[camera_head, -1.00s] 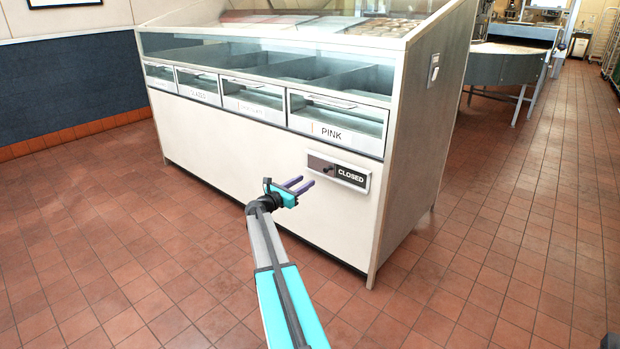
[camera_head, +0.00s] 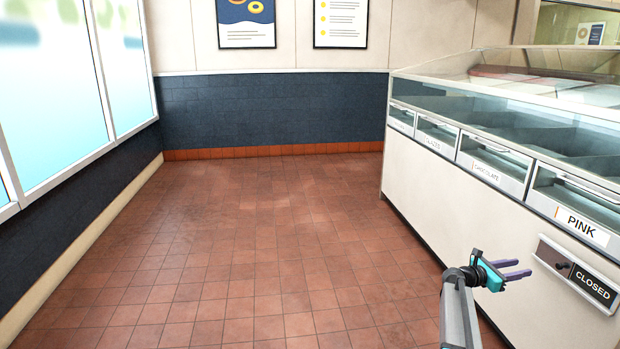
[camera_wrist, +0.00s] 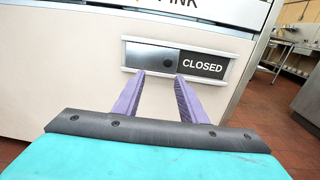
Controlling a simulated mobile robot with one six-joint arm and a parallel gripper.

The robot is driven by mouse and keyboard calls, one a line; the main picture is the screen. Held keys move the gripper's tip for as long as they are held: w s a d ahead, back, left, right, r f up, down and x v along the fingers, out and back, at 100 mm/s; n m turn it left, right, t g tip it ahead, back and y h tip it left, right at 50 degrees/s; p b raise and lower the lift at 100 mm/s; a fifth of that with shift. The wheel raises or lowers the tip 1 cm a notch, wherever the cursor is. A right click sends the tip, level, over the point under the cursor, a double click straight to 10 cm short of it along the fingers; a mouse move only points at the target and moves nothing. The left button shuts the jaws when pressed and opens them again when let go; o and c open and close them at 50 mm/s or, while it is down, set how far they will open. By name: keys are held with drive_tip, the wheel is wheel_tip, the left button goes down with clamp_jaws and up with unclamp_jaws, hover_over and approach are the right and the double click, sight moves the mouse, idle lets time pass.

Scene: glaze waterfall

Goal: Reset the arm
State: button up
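My gripper (camera_head: 515,269) is at the lower right of the head view, in front of the white display case (camera_head: 428,190). In the wrist view my gripper (camera_wrist: 160,76) has its two purple fingers apart with nothing between them. Beyond the fingertips is a sliding sign (camera_wrist: 188,60) on the case front. It reads CLOSED at its right and has a dark knob at its middle. The sign (camera_head: 578,277) also shows in the head view, just right of the fingers. I cannot tell whether the fingertips touch the case.
The case has labelled drawers, among them PINK (camera_head: 580,225) and CHOCOLATE (camera_head: 487,172). Open tiled floor (camera_head: 240,250) lies to the left. A dark blue wall (camera_head: 280,110) with posters is at the back, and windows (camera_head: 60,80) are at the left.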

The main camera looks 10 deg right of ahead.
drive_tip(key=w+a+f+n+t+y+p, duration=0.1)
drive_tip(key=w+a+f+p, duration=0.2)
drive_tip(key=a, duration=0.4)
drive_tip(key=w+a+f+n+t+y+p, duration=0.1)
drive_tip(key=a+f+n+p, duration=0.1)
drive_tip(key=a+p, duration=0.45)
drive_tip(key=s+a+f+m+y+p, duration=0.1)
drive_tip(key=s+a+f+p, duration=0.1)
drive_tip(key=s+a+f, duration=0.3)
drive_tip(key=s+a+f+y+p, duration=0.1)
drive_tip(key=a+f+y+p, duration=0.1)
drive_tip(key=a, duration=0.5)
drive_tip(key=s+a+f+m+y+p, duration=0.1)
drive_tip(key=s+a+f+p, duration=0.1)
drive_tip(key=s+a+f, duration=0.3)
drive_tip(key=s+a+f+m+g+y+p, duration=0.2)
drive_tip(key=s+a+m+y, duration=0.4)
drive_tip(key=s+a, duration=1)
drive_tip(key=s+a+f+m+g+y+p, duration=0.1)
drive_tip(key=s+a+m+g+y+p, duration=0.4)
drive_tip(key=s+a+m, duration=0.8)
drive_tip(key=shift+s+a+f+g+y, duration=0.4)
drive_tip(key=shift+s+a+y, duration=0.1)
drive_tip(key=shift+s+a, duration=1.95)
